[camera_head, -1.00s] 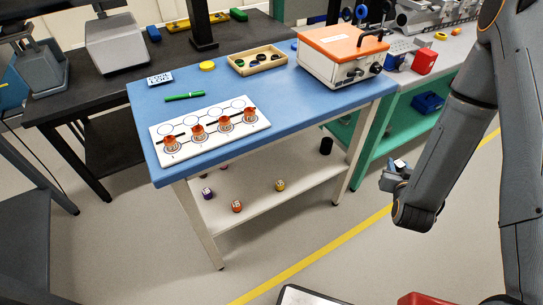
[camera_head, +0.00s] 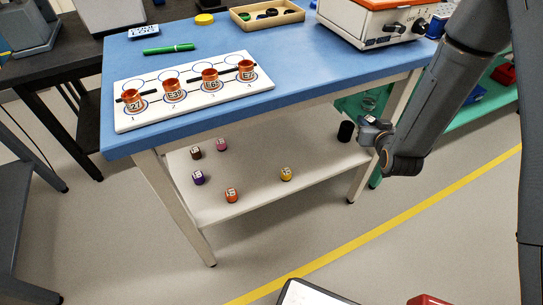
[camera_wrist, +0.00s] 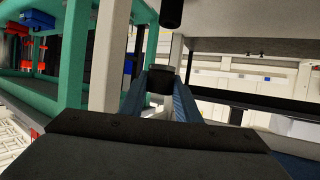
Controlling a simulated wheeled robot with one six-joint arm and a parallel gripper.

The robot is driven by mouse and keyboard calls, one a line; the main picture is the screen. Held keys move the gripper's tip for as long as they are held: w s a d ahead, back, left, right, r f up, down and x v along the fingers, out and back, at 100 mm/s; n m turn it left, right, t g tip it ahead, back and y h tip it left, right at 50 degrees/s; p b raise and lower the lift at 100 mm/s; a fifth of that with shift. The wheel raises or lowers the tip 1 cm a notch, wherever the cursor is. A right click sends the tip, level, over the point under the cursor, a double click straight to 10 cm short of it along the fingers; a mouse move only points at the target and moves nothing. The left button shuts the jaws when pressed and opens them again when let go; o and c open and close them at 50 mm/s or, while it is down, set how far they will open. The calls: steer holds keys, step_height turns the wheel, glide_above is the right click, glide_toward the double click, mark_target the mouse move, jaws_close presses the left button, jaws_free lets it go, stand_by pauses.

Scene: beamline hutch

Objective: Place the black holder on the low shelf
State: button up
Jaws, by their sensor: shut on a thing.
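In the wrist view my gripper (camera_wrist: 161,98) is shut on a small black piece, the black holder (camera_wrist: 160,79), held between the tips of the blue fingers. The low shelf (camera_head: 245,200) is the pale board under the blue table. Small purple (camera_head: 198,177), orange (camera_head: 231,195), yellow (camera_head: 286,174), pink (camera_head: 221,144) and dark brown (camera_head: 195,153) pieces stand on it.
The table leg (camera_head: 385,140) is close to my gripper. The shelf's front right area is bare. A white board (camera_head: 200,90) with copper-coloured cups lies on the tabletop.

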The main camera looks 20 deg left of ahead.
steer(key=w+a+f+n+y+b, duration=0.1)
steer(key=a+f+b, duration=0.1)
steer(key=a+b, duration=0.1)
steer(key=w+a+f+n+g+y+b, duration=0.1)
steer(key=a+f+b, duration=0.1)
steer(key=a+b, duration=0.2)
steer(key=w+a+f+y+b, duration=0.1)
steer(key=a+b, duration=0.2)
steer(key=a, duration=0.2)
steer(key=shift+w+a+f+n+b, duration=0.1)
steer(key=shift+a+f+n+b, duration=0.25)
steer(key=shift+f+n+b, duration=0.05)
steer(key=n+g+y+b, duration=0.2)
steer(key=n+g+b, duration=0.1)
steer(key=b, duration=1)
glide_above(291, 141)
step_height(291, 141, down, 5)
steer(key=shift+y, duration=0.3)
step_height(291, 141, down, 10)
steer(key=b, duration=0.3)
steer(key=shift+d+r+b, duration=0.1)
steer(key=shift+r+b, duration=0.15)
steer(key=shift+b, duration=0.1)
steer(key=shift+r, duration=0.1)
steer(key=o, duration=1.1)
steer(key=shift+o, duration=0.2)
